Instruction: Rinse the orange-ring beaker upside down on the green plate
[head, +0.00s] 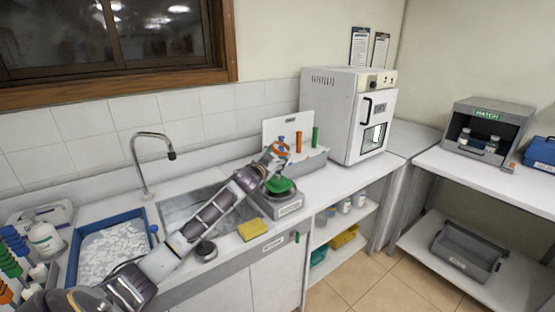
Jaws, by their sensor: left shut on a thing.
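My left arm reaches in from the lower left across the sink. My left gripper (273,156) is shut on the orange-ring beaker (281,147), whose orange ring shows at the fingertips. The gripper hides much of the beaker, and I cannot tell which way up it is. The green plate (281,185) sits on a grey box-like device (275,205) just below the gripper, with a gap between them. My right gripper is not in view.
The sink (180,207) with its tall faucet (146,165) lies left of the device. A yellow sponge (251,230) is at the counter's front. Behind the plate stands a rack with an orange tube (298,142) and a green tube (315,137). A white oven (350,115) stands right.

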